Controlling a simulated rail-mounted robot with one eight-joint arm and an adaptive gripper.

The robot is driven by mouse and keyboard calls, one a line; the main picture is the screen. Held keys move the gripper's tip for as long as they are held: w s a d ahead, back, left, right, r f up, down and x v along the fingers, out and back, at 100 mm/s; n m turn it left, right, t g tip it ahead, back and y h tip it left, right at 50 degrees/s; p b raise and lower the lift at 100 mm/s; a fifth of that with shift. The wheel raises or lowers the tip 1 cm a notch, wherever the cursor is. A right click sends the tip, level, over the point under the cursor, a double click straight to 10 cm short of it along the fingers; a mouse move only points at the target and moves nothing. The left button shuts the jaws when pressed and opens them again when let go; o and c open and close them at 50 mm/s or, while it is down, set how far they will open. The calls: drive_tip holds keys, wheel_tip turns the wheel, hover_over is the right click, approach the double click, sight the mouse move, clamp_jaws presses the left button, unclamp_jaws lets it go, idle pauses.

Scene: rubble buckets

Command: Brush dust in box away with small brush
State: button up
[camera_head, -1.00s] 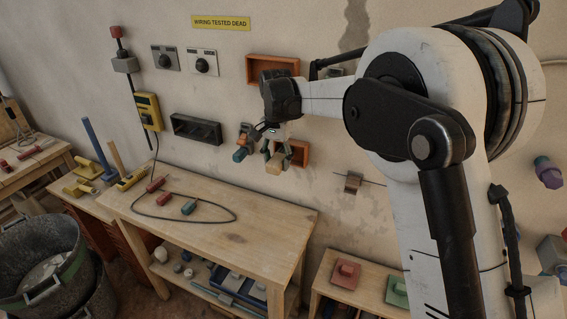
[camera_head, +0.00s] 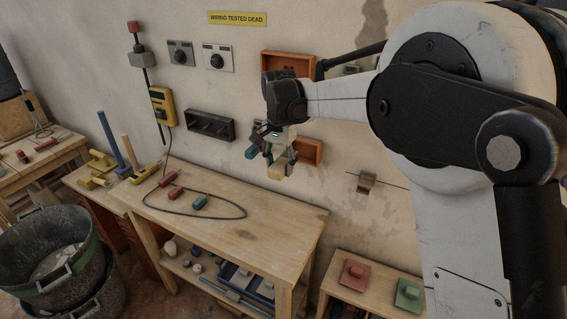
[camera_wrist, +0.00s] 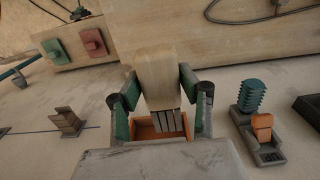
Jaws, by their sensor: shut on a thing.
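My gripper (camera_head: 280,156) is shut on the small brush, in front of the wall. The brush shows in the wrist view as a pale wooden block (camera_wrist: 155,78) with dark, slotted lower end, between my green-and-grey fingers (camera_wrist: 157,105). In the head view its wooden end (camera_head: 277,172) hangs below my fingers. An open orange box (camera_head: 312,150) is on the wall just right of the brush. In the wrist view the orange box (camera_wrist: 146,131) lies behind the brush, partly hidden by it and my fingers. I cannot see dust in it, nor whether the brush touches it.
Another orange box (camera_head: 278,62) is higher on the wall, partly behind my wrist. A dark open box (camera_head: 210,125) is to the left. A teal ribbed part (camera_wrist: 251,95) sits beside my gripper. Below stands a wooden bench (camera_head: 260,231) with a cable loop. Buckets (camera_head: 45,255) stand lower left.

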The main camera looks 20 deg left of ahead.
drive_tip(key=shift+s+a, duration=0.15)
drive_tip(key=shift+s, duration=0.65)
drive_tip(key=shift+s, duration=0.15)
drive_tip(key=s, duration=0.2)
drive_tip(key=shift+s+a+b, duration=0.25)
drive_tip(key=shift+s+b, duration=0.1)
drive_tip(key=shift+b, duration=0.05)
drive_tip(key=shift+f, duration=0.1)
